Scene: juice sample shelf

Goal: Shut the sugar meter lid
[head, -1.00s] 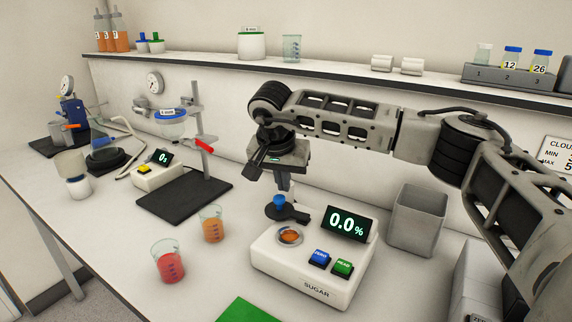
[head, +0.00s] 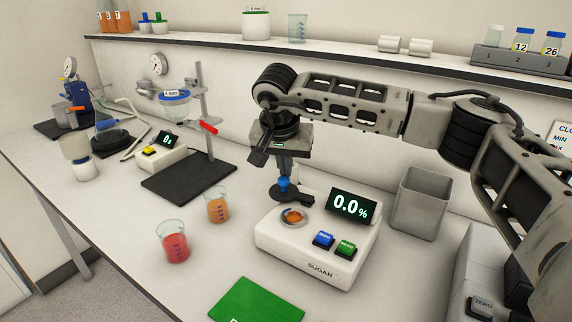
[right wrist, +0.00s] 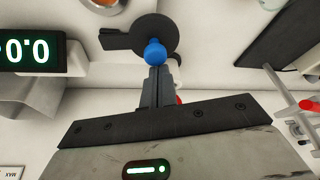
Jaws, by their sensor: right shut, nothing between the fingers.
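The white sugar meter (head: 285,243) stands on the bench, its display reading 0.0%. Its lid (head: 303,199) is a black disc with an arm and a blue knob (head: 284,184). The lid is open, standing behind the round well (head: 293,215), which shows orange inside. My right gripper (head: 286,174) is shut and empty, with its tips right at the blue knob. In the right wrist view, the fingertips (right wrist: 158,72) are beside the knob (right wrist: 155,52); I cannot tell whether they touch. My left gripper is not in view.
Blue and green buttons (head: 347,248) sit on the meter's front. A grey bin (head: 419,205) stands to its right. Beakers of orange (head: 217,209) and red (head: 174,244) liquid stand to its left. A green mat (head: 258,301) lies in front. A shelf (head: 350,52) runs above.

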